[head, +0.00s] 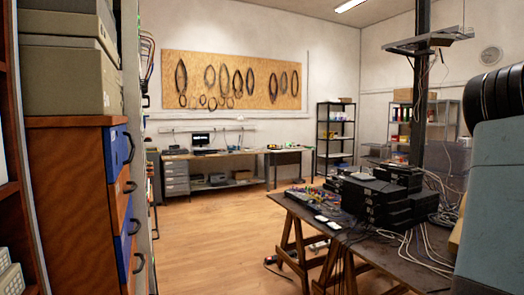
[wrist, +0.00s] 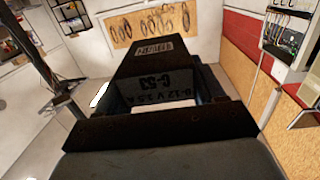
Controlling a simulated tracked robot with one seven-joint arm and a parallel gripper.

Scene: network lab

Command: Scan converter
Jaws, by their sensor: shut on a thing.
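In the wrist view my gripper (wrist: 158,94) is shut on a dark box (wrist: 155,62), with a finger on either side of it. The box is black and has a small pale label near its far end. Upside-down printing on its near face seems to read "0-12 V 3.5 A" and "C-53". It looks like the converter, held up in the air with no surface touching it in view. The gripper and the box are not in the head view, where part of my arm fills the right edge. I cannot make out a scanner in either view.
A dark trestle table (head: 378,252) at right bears stacked black devices (head: 378,200), cables and small coloured parts. A wooden drawer cabinet (head: 75,165) stands close at left. A workbench (head: 225,155) with a monitor (head: 200,139) is at the back.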

